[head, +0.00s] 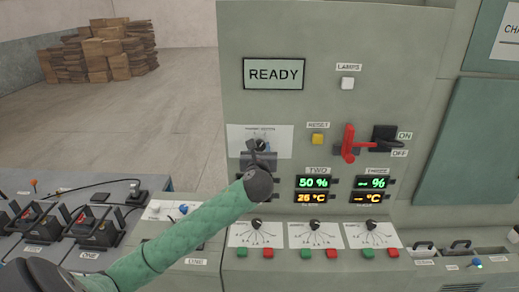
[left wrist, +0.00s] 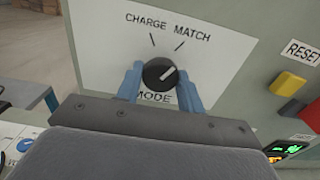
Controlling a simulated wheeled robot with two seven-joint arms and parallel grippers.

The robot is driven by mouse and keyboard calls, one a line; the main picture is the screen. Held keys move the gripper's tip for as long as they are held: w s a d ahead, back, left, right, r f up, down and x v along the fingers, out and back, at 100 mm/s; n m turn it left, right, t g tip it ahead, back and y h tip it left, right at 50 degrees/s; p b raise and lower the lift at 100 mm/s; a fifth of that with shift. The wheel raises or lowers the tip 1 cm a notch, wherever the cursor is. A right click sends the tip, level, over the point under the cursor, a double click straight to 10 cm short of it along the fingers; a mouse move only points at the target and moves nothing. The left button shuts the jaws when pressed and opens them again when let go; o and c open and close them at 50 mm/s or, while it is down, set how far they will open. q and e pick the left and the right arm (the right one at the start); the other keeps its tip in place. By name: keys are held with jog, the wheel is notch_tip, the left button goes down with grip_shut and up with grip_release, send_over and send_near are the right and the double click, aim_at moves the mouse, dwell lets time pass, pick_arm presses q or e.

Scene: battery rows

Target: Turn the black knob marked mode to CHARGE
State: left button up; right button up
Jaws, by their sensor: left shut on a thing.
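The black mode knob (left wrist: 154,68) sits on a white plate (left wrist: 105,50) with the labels CHARGE at upper left, MATCH at upper right and MODE below. Its white pointer line slants up and right, roughly toward the MATCH tick. My left gripper (left wrist: 159,74) has one blue finger on each side of the knob and is shut on it. In the head view the left gripper (head: 259,148) is at the plate (head: 283,138), and largely hides the knob. My right gripper is out of view.
A READY display (head: 273,74) is above. Several small knobs with red and green buttons line the sloped panel below. A battery bench (head: 60,205) is at left.

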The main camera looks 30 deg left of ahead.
pick_arm(q)
jog(key=shift+n, duration=0.3)
jog(key=n, duration=0.5)
jog(key=shift+d+f+n, duration=0.1)
jog(key=shift+n, duration=0.2)
jog(key=n, duration=0.4)
jog(key=shift+b, duration=0.35)
jog(key=shift+n, duration=0.9)
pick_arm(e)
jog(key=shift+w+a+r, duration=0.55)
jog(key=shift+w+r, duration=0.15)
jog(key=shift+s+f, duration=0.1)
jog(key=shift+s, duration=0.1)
pick_arm(q)
jog(key=o, duration=1)
